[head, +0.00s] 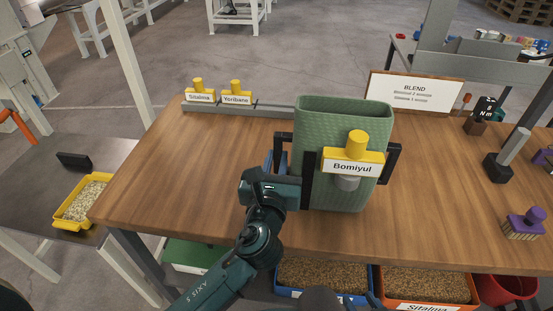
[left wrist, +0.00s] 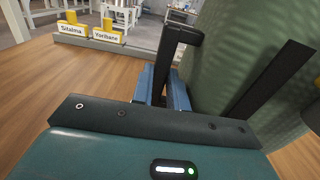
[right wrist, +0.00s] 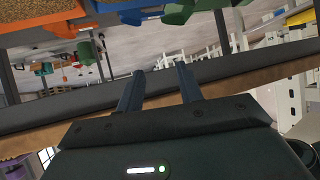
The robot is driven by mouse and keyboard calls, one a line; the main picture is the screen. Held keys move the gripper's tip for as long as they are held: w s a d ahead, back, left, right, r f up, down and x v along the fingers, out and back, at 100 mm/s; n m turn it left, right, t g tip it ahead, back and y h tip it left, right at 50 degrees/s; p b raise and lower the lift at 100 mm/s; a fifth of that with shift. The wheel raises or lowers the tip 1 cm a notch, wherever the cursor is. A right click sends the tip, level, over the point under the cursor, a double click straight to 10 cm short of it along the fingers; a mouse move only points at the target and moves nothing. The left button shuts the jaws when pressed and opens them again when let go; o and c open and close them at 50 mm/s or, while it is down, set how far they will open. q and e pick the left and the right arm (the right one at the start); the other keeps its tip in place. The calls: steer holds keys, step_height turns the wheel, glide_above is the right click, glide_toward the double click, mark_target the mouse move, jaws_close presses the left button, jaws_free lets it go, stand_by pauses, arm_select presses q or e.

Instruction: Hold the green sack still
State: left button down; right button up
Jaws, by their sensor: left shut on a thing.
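The green sack (head: 310,115) stands upright and open-topped on the wooden table, in a black holder with a handle (head: 283,141) on each side. A yellow-topped piece labelled Bomiyul (head: 352,162) shows at the sack's front. My left gripper (head: 279,164) is at the sack's left side, its blue fingers (left wrist: 165,88) shut on the left black handle (left wrist: 181,38). The sack (left wrist: 240,60) fills the right of the left wrist view. My right gripper (right wrist: 158,88) is open and empty, by what looks like the table's edge; its fingers are not visible in the head view.
Yellow pieces labelled Sitalma (head: 200,93) and Yoribane (head: 236,94) stand in a grey rack (head: 262,110). A BLEND sign (head: 414,91) is behind the sack. Grain bins (head: 428,283) sit below the table front. A purple-handled brush (head: 524,224) is at right. The table's left is clear.

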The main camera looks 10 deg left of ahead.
arm_select(q)
steer(key=shift+f+b, duration=0.55)
steer(key=shift+f, duration=0.35)
arm_select(e)
steer(key=shift+a+f, duration=0.2)
steer(key=shift+a, duration=0.05)
arm_select(q)
steer(key=shift+f, duration=0.1)
arm_select(e)
steer(key=shift+r, duration=0.2)
arm_select(q)
steer(key=c, duration=2)
jaws_free()
jaws_close()
steer(key=shift+f, duration=0.1)
arm_select(e)
steer(key=shift+f, duration=0.2)
arm_select(q)
steer(key=shift+s+f, duration=0.1)
steer(key=shift+f, duration=0.05)
arm_select(e)
steer(key=shift+r, duration=0.1)
